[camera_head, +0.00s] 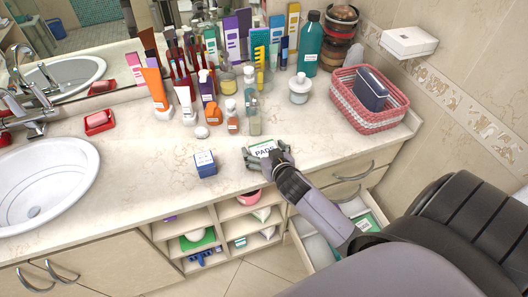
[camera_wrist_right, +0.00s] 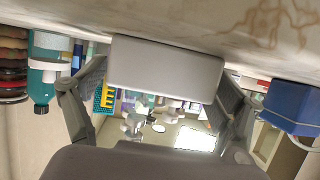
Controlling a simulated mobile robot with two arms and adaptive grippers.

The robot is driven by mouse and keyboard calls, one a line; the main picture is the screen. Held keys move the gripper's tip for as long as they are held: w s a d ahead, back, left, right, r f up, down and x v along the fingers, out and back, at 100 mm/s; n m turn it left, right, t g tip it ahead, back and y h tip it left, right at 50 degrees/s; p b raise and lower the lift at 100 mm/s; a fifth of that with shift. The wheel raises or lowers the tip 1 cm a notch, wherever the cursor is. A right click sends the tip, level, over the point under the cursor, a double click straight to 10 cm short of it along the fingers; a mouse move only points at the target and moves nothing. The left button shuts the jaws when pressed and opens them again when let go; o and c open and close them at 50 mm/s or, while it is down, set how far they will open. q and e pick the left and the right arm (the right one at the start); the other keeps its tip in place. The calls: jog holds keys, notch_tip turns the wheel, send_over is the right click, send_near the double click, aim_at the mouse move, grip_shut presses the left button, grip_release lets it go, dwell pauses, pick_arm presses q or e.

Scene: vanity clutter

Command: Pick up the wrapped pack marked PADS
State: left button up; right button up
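The wrapped pack marked PADS (camera_head: 264,147) is a white box with a green band on the counter, right of the blue box. In the wrist view it shows as a pale grey block (camera_wrist_right: 165,65) against the marble. My right gripper (camera_head: 267,157) is at the pack, its fingers on either side of it. In the wrist view the gripper (camera_wrist_right: 163,85) has a fingertip close by each end of the pack. I cannot tell whether the fingers press on it. The pack's underside is hidden. My left gripper is out of view.
A blue box (camera_head: 205,164) stands left of the pack. Bottles (camera_head: 300,88) and tubes crowd the counter behind it. A pink basket (camera_head: 372,108) is at the back right. An open drawer (camera_head: 318,250) and shelves are below the front edge. Bare marble lies around the blue box.

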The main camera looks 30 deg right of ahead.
jog(key=c, duration=1)
jog(key=shift+c, duration=0.2)
jog(key=shift+r, duration=0.1)
